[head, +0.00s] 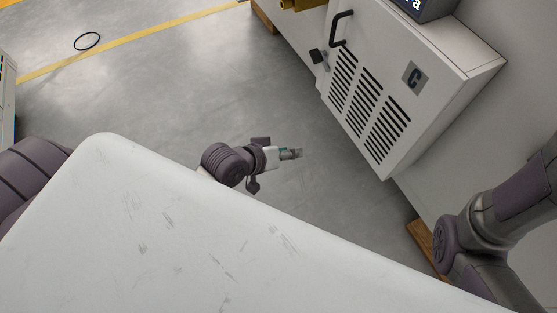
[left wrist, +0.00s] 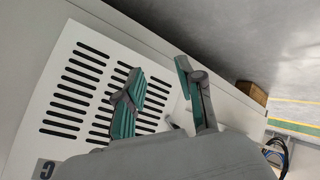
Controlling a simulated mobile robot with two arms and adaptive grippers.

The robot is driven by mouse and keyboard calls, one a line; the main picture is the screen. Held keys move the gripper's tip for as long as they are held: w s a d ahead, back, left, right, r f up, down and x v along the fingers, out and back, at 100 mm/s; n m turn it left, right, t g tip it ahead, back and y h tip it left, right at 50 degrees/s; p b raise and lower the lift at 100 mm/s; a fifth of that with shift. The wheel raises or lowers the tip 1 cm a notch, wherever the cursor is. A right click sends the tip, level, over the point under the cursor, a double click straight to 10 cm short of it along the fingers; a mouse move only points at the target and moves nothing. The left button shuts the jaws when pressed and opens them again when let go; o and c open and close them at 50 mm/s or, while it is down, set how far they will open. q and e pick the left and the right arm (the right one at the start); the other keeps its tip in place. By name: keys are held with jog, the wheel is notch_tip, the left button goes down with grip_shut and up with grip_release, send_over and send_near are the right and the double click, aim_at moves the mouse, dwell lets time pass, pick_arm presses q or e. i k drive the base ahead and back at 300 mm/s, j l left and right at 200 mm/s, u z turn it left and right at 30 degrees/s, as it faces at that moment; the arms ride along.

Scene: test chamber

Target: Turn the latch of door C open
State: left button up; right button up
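Door C (head: 372,85) is a white cabinet door with black vent slots and a grey "C" plate (head: 415,77), at the upper right of the head view. A dark latch knob (head: 317,56) sits at its left edge, near a black bar handle (head: 341,28). My left gripper (head: 299,153) is over the floor, apart from the door, below and left of the vents. In the left wrist view its green-padded fingers (left wrist: 159,70) are spread and empty, with the vented door (left wrist: 65,45) behind them. A small dark part between the fingers is partly hidden. My right gripper is not in view.
A dark box (head: 425,8) stands on top of the cabinet. A wooden block (head: 425,243) lies on the floor at the lower right, near my right arm. A black ring (head: 87,41) lies on the far floor by the yellow line (head: 130,43). Open floor separates my left gripper from the cabinet.

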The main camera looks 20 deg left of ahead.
aim_at(317, 57)
jog(key=i+j, duration=0.15)
jog(key=j, duration=0.2)
jog(key=i+j, duration=0.2)
jog(key=j, duration=0.2)
jog(key=i+j, duration=0.15)
jog(key=j, duration=0.2)
jog(key=z, duration=0.05)
